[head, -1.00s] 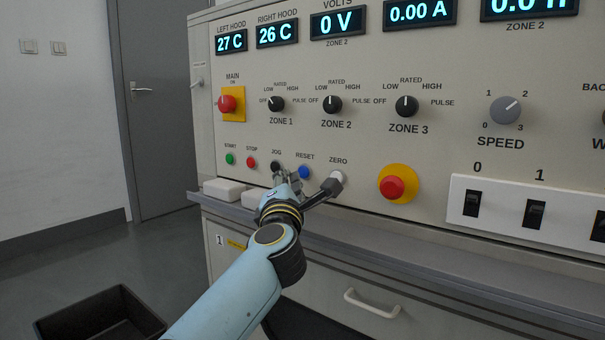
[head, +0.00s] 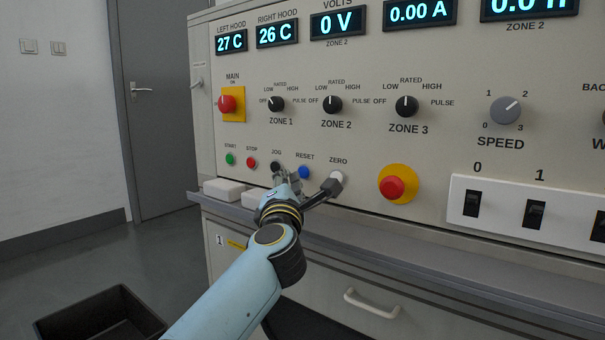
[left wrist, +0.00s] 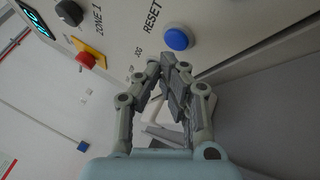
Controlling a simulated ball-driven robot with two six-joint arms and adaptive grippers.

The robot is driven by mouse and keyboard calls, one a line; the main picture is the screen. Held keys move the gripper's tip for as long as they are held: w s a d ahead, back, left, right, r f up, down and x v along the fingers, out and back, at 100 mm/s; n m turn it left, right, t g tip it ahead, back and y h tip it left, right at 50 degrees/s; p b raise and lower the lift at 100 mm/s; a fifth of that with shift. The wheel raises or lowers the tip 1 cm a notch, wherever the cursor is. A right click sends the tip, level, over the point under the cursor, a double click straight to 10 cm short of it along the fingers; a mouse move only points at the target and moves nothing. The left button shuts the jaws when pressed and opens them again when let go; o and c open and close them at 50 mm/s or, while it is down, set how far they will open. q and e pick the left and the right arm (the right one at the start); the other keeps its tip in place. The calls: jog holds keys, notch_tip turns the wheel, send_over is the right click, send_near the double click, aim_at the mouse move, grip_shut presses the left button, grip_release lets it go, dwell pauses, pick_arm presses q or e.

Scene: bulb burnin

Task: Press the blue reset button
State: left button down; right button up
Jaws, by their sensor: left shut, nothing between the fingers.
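The blue reset button (head: 304,172) sits on the panel under the RESET label, between the black JOG button (head: 275,167) and the white ZERO button (head: 337,177). It also shows in the left wrist view (left wrist: 176,39), beyond the fingers and a little right of them. My left gripper (head: 284,178) is shut and empty, just below and left of the blue button in the head view. In the left wrist view its fingertips (left wrist: 168,62) are close to the button, with a small gap showing in the picture. My right gripper is not in view.
A green START button (head: 229,159) and a red STOP button (head: 251,162) lie left of JOG. A red mushroom button (head: 392,188) on yellow is to the right. A grey ledge (head: 350,236) runs below the panel, with white blocks (head: 224,189) on it.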

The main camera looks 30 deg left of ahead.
pick_arm(q)
jog(key=shift+w, duration=0.1)
jog(key=shift+w, duration=0.35)
jog(key=shift+w, duration=0.4)
dwell(0.6)
jog(key=shift+s+r, duration=0.1)
jog(key=shift+s, duration=0.05)
jog(key=shift+s+p, duration=0.55)
jog(key=shift+s, duration=0.15)
